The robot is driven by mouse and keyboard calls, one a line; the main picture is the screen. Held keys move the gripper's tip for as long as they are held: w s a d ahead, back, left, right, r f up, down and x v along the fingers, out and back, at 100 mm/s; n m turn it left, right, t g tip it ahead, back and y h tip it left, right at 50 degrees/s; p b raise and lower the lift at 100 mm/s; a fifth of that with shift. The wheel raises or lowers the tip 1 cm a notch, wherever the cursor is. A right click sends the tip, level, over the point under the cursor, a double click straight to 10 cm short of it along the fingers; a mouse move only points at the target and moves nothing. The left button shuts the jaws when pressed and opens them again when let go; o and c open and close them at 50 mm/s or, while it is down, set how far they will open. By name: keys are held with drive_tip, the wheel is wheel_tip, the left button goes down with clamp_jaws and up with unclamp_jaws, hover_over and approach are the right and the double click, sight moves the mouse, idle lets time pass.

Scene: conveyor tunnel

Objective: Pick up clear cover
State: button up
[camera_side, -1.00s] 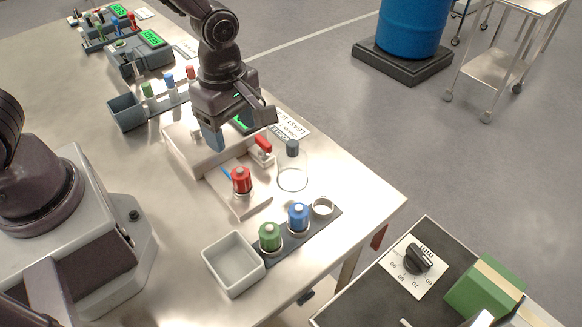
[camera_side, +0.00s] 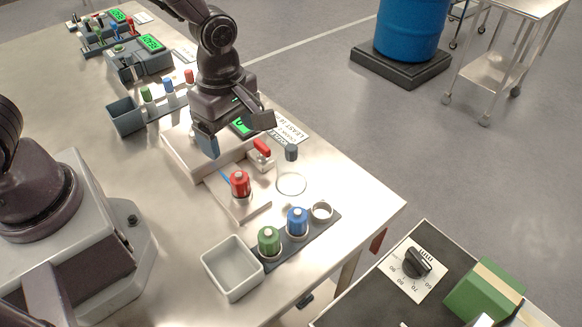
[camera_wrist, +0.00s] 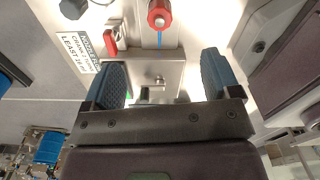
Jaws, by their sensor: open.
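The clear cover (camera_side: 291,180) is a see-through cylinder with a dark grey knob on top. It stands on the metal table, right of the red-topped cylinder (camera_side: 240,184). In the wrist view its dark knob (camera_wrist: 73,9) shows at the top left edge; its clear wall is barely visible. My gripper (camera_side: 235,134) is open and empty above the white device with the green display (camera_side: 244,124), behind and left of the cover. In the wrist view my gripper (camera_wrist: 163,82) has its blue-padded fingers wide apart, with nothing between them.
A red lever (camera_side: 262,147) and the red-topped cylinder stand near the cover. In front are a dark rack (camera_side: 330,217) with green and blue cylinders and a white ring, and an empty white bin (camera_side: 229,281). The table's right edge is close; some table right of the cover is bare.

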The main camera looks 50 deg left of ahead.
drive_tip(key=r+m, duration=0.1)
drive_tip(key=m, duration=3.1)
hover_over(291, 160)
drive_tip(key=a, duration=0.1)
drive_tip(key=shift+r, duration=0.2)
drive_tip(key=m, duration=0.3)
drive_tip(key=shift+m, duration=0.4)
drive_tip(key=shift+f, duration=0.45)
wheel_tip(291, 160, down, 6)
drive_tip(key=shift+r, duration=0.1)
drive_tip(key=shift+w+f, duration=0.2)
drive_tip(key=shift+f, duration=1.4)
drive_tip(key=shift+w+f, duration=0.2)
drive_tip(key=shift+f, duration=1.35)
